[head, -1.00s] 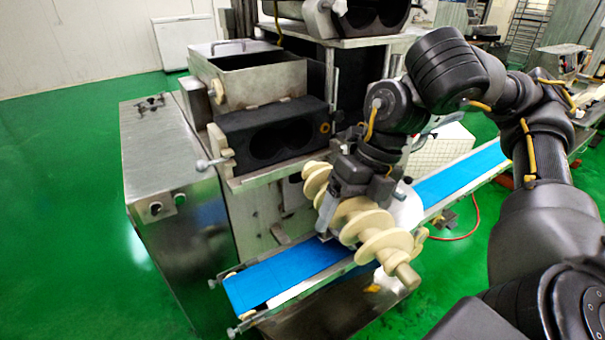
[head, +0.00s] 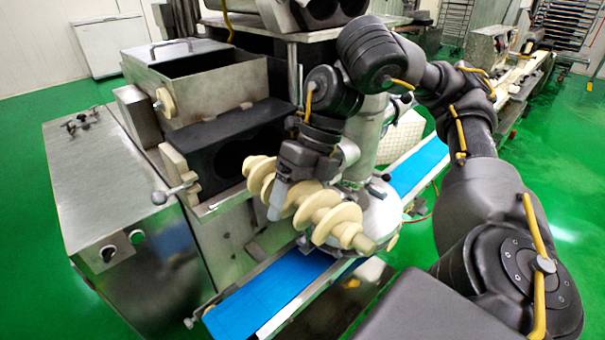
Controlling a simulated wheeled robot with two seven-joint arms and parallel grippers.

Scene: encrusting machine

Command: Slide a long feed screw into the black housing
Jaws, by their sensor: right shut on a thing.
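A long cream feed screw (head: 322,212) with wide flights is held in my right gripper (head: 285,195), which is shut around it. The screw is tilted, its far end up and left near the housing, its plain shaft end down and right. The black housing (head: 205,145) sits on a metal ledge of the machine, under a steel hopper. Its rounded front opening (head: 235,160) is partly hidden by the screw and my right arm. The screw's far end is close to the opening; I cannot tell whether it touches. My left gripper is not in view.
A blue conveyor belt (head: 268,292) runs below the screw. A steel cabinet (head: 130,215) stands at left, and a clamp knob (head: 160,197) sticks out beside the housing. A steel hopper (head: 205,90) is above. Green floor is open at far left.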

